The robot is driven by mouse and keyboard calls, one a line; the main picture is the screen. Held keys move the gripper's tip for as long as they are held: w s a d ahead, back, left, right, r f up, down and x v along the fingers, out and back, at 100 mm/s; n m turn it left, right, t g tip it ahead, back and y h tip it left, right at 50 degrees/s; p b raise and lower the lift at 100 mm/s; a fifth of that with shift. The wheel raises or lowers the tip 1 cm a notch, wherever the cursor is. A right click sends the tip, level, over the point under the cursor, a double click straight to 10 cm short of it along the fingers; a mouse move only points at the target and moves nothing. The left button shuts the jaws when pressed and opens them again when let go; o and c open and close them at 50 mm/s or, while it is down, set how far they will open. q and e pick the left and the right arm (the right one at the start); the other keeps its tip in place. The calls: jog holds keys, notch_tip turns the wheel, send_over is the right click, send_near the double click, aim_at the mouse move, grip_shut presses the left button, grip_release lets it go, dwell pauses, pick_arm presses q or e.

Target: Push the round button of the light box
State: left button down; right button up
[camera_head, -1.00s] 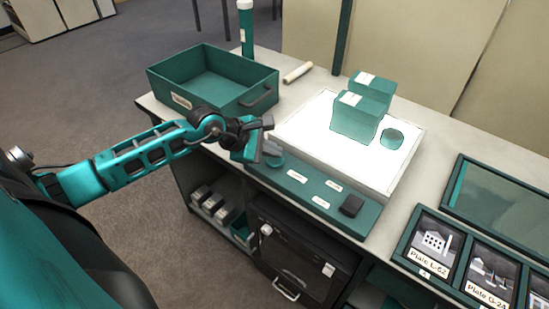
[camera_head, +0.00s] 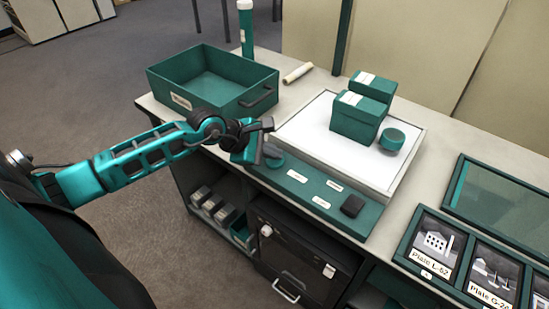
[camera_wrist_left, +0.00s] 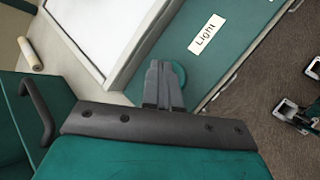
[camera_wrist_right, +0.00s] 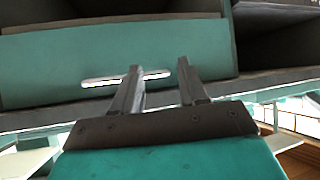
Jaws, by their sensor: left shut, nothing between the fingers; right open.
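The light box (camera_head: 318,143) has a white top panel that now looks unlit, and a green control strip (camera_head: 325,198) along its front. The round green button (camera_head: 275,161) sits at the left end of the strip. In the left wrist view the button (camera_wrist_left: 180,75) shows beside and partly behind the fingers, next to a "Light" label (camera_wrist_left: 206,34). My left gripper (camera_head: 272,154) is shut and empty, its fingertips at the button; I cannot tell whether they touch it. My right gripper (camera_wrist_right: 160,72) is open and empty, in front of a green panel with a slot, seen in the right wrist view.
Two green boxes (camera_head: 355,122) and a round green container (camera_head: 392,139) stand on the light box. A green tray (camera_head: 210,80) with a handle is at the left, a white roll (camera_head: 298,73) behind. A dark block (camera_head: 352,206) sits on the strip. Framed plates (camera_head: 436,243) lie at right.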

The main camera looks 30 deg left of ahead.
aim_at(272, 162)
pick_arm(q)
jog(key=shift+r, duration=0.3)
notch_tip(272, 162, up, 6)
jog(key=p, duration=0.4)
jog(key=shift+r+p, duration=0.1)
jog(key=shift+p, duration=0.25)
dwell(0.3)
